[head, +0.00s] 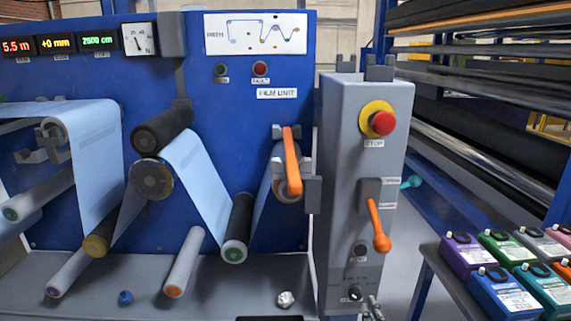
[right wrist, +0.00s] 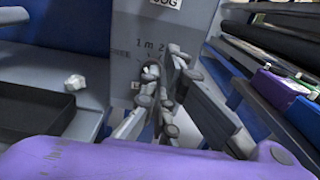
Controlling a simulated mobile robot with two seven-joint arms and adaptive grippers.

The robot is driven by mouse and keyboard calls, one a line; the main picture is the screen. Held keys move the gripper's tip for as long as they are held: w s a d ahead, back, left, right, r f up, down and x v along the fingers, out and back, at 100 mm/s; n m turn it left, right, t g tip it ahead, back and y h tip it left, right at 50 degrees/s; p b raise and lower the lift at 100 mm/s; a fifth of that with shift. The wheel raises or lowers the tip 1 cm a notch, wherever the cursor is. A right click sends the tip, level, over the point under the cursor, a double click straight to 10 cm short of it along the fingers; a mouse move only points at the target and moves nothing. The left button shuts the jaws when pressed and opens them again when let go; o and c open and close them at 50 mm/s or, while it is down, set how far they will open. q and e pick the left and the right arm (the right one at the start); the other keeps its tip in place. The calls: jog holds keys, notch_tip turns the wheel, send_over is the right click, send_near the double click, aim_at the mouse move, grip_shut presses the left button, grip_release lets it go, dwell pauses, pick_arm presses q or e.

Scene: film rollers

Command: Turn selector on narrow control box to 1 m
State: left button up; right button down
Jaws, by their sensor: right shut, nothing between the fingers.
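The narrow control box (head: 340,130) is a tall grey box right of the blue film unit. My right gripper (head: 373,308) is shut and empty, just right of and below the selector. In the right wrist view the gripper (right wrist: 172,62) overlaps the knob's right side; contact is unclear. My left gripper is not in view.
The box also carries a red stop button (head: 382,122) and an orange lever (head: 377,225). A shelf of coloured cartridges (head: 503,292) stands to the right. A crumpled white piece (head: 286,299) lies on the ledge beside a black tray (right wrist: 35,115).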

aim_at(355, 295)
jog(key=s+a+f+n+b, duration=0.1)
jog(key=a+f+n, duration=0.15)
jog(key=n, duration=0.95)
jog(key=a+f+n, duration=0.1)
jog(key=f+n, duration=0.2)
jog(key=n, duration=0.8)
jog(key=shift+n, duration=0.5)
jog(key=w+b, duration=0.2)
jog(key=w, duration=0.4)
jog(key=shift+w, duration=0.2)
jog(key=shift+w+r, duration=0.1)
jog(key=shift+r, duration=0.1)
